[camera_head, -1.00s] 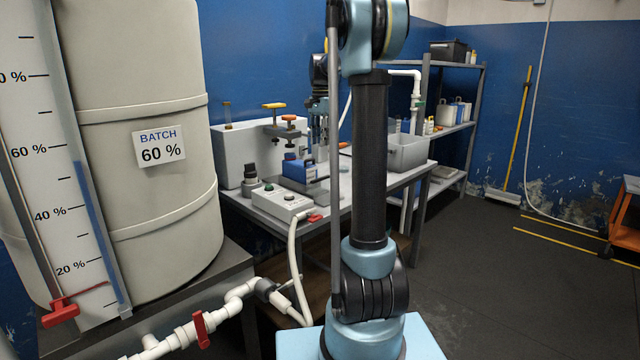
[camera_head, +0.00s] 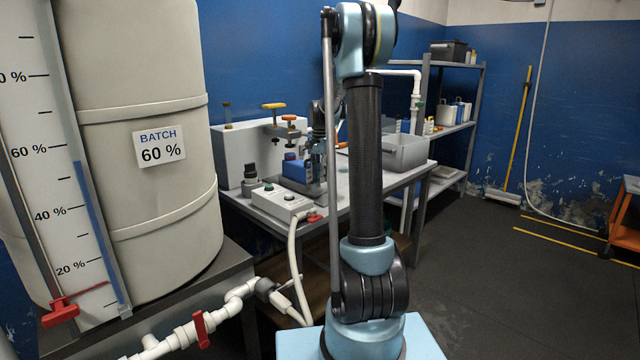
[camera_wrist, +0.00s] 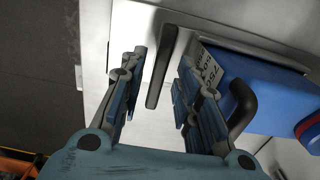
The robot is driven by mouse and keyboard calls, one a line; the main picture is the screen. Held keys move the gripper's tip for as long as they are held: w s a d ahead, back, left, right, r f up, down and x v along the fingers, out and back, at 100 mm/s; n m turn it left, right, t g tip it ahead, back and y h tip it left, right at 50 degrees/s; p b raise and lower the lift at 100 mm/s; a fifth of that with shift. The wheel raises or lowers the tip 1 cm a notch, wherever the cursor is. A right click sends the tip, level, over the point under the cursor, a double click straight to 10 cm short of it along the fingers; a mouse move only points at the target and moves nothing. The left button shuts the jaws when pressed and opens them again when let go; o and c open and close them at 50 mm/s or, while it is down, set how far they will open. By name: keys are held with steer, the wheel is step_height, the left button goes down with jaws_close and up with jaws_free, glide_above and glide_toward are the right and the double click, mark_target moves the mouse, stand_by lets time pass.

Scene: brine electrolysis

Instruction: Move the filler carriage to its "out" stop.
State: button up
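The filler carriage appears to be the grey metal plate (camera_wrist: 135,25) with the blue block (camera_wrist: 270,90) on it; I cannot tell their exact limits. In the wrist view a dark upright bar (camera_wrist: 161,68) lies between the two separated fingers of my gripper (camera_wrist: 158,85), with gaps on both sides. The blue block has a black curved handle (camera_wrist: 240,105) beside the right finger, and a small printed label (camera_wrist: 207,68) partly hidden by that finger. In the head view the blue block (camera_head: 297,170) is on the bench, my gripper close to its right, mostly hidden by my arm.
A control box (camera_head: 281,202) with buttons stands at the bench's front edge. A grey bin (camera_head: 407,153) stands at the bench's right end. A large tank (camera_head: 150,215) and white pipes (camera_head: 180,338) are at left.

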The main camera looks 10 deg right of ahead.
steer(key=shift+f, duration=1.4)
jaws_close()
steer(key=s+d, duration=0.2)
steer(key=s, duration=0.1)
steer(key=s+d, duration=0.5)
steer(key=s, duration=0.2)
steer(key=shift+s+d, duration=0.1)
steer(key=shift+d, duration=0.05)
jaws_free()
steer(key=shift+d, duration=0.1)
